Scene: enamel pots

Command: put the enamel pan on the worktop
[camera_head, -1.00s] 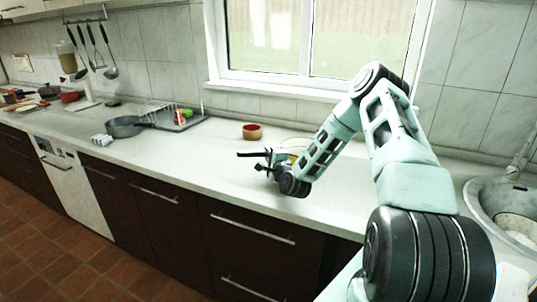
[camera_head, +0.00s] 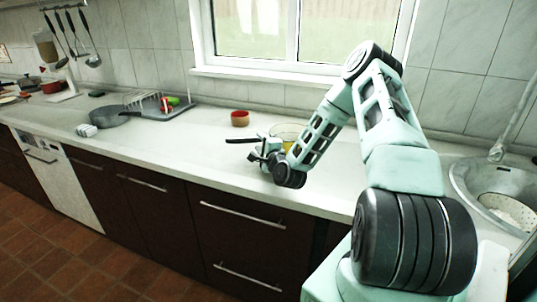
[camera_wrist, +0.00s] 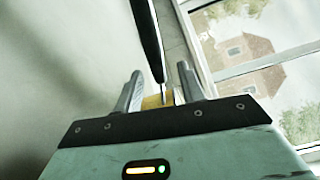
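The enamel pan is a small yellow pan (camera_head: 286,131) with a long black handle (camera_head: 240,141). In the head view it is at the worktop by the window, partly hidden behind my arm, with its handle pointing left. My gripper (camera_head: 262,152) is at the near side of the pan, over the worktop (camera_head: 180,150). In the wrist view, my gripper's two fingers (camera_wrist: 160,88) stand apart, with gaps beside the dark handle (camera_wrist: 148,35) between them. A bit of yellow (camera_wrist: 158,101) shows low between the fingers. The pan's underside is hidden.
A small red pot (camera_head: 240,118) stands just behind the handle. A grey frying pan (camera_head: 112,117) and a dish rack (camera_head: 165,107) are farther left. A sink (camera_head: 500,188) is at the right. The worktop left of my gripper is clear.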

